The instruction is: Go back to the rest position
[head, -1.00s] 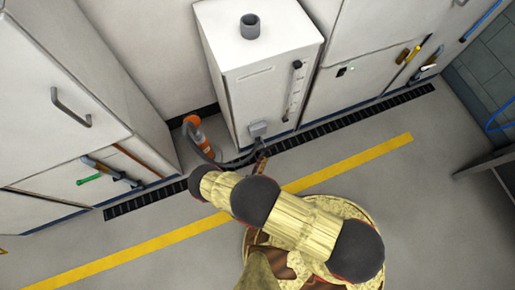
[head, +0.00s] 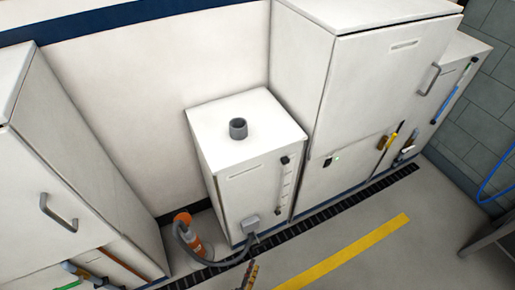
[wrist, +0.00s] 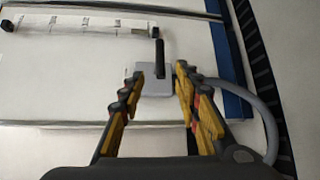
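My gripper (wrist: 158,85) is open in the wrist view, with its two yellow and black fingers apart and nothing held between them. Ahead of the fingertips is a grey box (wrist: 153,86) with a black bar, on the face of the white cabinet (wrist: 60,85). I cannot tell whether the fingertips touch the box. In the head view only a small part of my gripper (head: 250,274) shows at the bottom edge, in front of the low white cabinet (head: 235,185) and its grey box (head: 250,224). The rest of my arm is out of that view.
Tall white cabinets (head: 370,75) stand right, another cabinet (head: 70,150) left. A black floor grate (head: 340,207) and yellow line (head: 345,255) cross the otherwise clear floor.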

